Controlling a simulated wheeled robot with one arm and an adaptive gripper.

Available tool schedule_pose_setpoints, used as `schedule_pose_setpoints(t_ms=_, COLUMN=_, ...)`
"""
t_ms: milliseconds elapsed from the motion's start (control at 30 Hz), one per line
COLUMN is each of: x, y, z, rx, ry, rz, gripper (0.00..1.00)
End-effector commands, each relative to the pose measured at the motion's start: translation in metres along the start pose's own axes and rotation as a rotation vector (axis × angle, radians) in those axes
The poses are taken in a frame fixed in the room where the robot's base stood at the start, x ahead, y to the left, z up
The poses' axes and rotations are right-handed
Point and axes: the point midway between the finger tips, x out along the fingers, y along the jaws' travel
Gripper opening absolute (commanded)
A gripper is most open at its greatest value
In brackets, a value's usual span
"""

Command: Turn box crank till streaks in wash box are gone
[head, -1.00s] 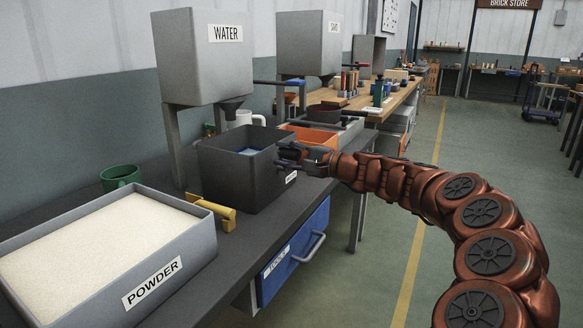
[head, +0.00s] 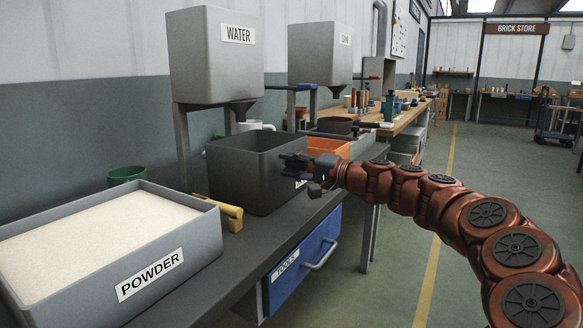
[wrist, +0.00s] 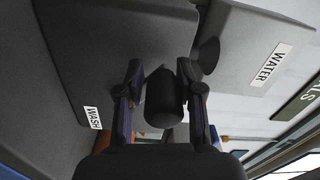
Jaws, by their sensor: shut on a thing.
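The dark grey wash box (head: 250,180) stands on the bench below the water tank. Its WASH label (wrist: 92,118) shows in the wrist view. My gripper (head: 298,168) is at the right side of the box, near its front corner. In the wrist view my gripper (wrist: 164,95) has its two fingers on either side of a dark, rounded crank handle (wrist: 163,100) and is shut on it. The rest of the crank is hidden. The inside floor of the box is out of sight, so I cannot tell whether there are streaks.
The powder bin (head: 105,235) is at the front left, with a yellow-handled tool (head: 228,212) beside it. The grey water tank (head: 212,55) rises behind the box. An orange bin (head: 328,147) is just beyond my gripper. The aisle floor (head: 400,270) is clear.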

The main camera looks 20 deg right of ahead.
Motion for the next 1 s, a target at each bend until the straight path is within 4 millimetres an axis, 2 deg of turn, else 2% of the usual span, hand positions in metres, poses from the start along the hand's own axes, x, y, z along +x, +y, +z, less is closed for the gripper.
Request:
schedule_pose_setpoints(t_ms=233, x=-0.002, y=-0.002, z=-0.005, rx=-0.003, ry=0.013, rz=-0.001, gripper=0.00)
schedule_pose_setpoints(t_ms=267, x=-0.002, y=-0.002, z=-0.005, rx=-0.003, ry=0.013, rz=-0.001, gripper=0.39)
schedule_pose_setpoints(t_ms=433, x=-0.002, y=-0.001, z=-0.004, rx=-0.001, ry=0.009, rz=-0.001, gripper=0.56)
schedule_pose_setpoints(t_ms=767, x=-0.002, y=-0.001, z=-0.002, rx=0.000, ry=0.005, rz=-0.001, gripper=0.58)
schedule_pose_setpoints(t_ms=867, x=-0.008, y=-0.001, z=-0.002, rx=0.001, ry=0.006, rz=-0.002, gripper=0.58)
schedule_pose_setpoints(t_ms=1000, x=-0.026, y=-0.001, z=-0.003, rx=0.001, ry=0.008, rz=-0.002, gripper=0.58)
